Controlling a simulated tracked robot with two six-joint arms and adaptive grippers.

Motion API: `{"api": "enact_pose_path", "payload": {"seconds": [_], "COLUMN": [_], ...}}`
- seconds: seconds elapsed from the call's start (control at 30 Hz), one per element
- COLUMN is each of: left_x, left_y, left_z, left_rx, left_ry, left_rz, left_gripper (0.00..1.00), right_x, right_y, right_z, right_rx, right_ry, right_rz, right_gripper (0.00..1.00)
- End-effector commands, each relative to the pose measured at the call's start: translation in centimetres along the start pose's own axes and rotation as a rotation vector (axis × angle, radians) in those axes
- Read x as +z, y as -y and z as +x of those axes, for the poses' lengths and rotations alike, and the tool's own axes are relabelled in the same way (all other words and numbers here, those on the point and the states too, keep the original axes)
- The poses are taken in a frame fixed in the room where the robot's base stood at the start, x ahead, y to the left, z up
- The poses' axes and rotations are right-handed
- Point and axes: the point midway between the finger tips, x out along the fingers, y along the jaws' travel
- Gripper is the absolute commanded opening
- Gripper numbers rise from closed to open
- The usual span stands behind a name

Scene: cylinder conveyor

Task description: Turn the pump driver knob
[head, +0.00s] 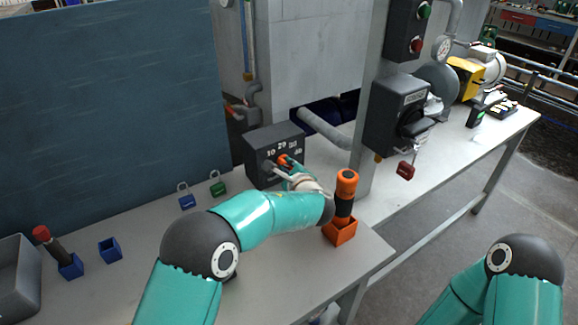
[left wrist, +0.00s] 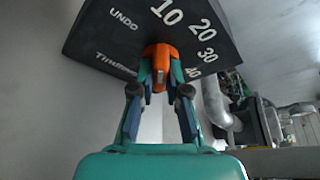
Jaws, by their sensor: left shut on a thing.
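The pump driver is a dark box (head: 262,140) with white dial numbers, standing on the bench in the head view. In the left wrist view its dark face (left wrist: 100,38) carries 10, 20, 30, 40 and the word UNDO. Its orange knob (head: 284,159) is on the front face, and shows large in the left wrist view (left wrist: 163,53). My left gripper (head: 282,168) is at the box front, its two fingers (left wrist: 161,85) shut on either side of the knob. The fingertips partly cover the knob's sides. My right arm shows at the lower right, but its gripper is out of view.
An orange-and-black tool stands in an orange holder (head: 340,233) close to my left forearm. Blue (head: 187,201) and green (head: 218,189) padlocks lie left of the box.

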Motion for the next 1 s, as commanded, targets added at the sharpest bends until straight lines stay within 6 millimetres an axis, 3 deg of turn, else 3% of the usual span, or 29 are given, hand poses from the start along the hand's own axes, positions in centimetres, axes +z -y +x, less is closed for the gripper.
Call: {"api": "enact_pose_path", "payload": {"seconds": [0.43,0.47,0.6,1.0], "left_x": [-0.31,-0.31,-0.24,-0.05], "left_y": [-0.30,-0.30,-0.24,0.02], "left_z": [0.00,0.00,0.01,-0.53], "left_rx": [0.011,0.011,0.009,0.006], "left_ry": [-0.004,-0.004,-0.003,-0.001], "left_rz": [0.017,0.017,0.016,0.014], "left_gripper": [0.00,0.18,0.40,0.40], "right_x": [0.00,0.00,0.00,-0.01], "right_y": [0.01,0.01,0.01,0.03], "right_z": [-0.03,-0.03,-0.04,-0.10], "right_rx": [0.000,0.000,0.000,0.000], "right_ry": [0.000,0.000,0.000,0.000], "right_rz": [0.000,0.000,0.000,0.000], "right_gripper": [0.40,0.40,0.40,0.40]}}
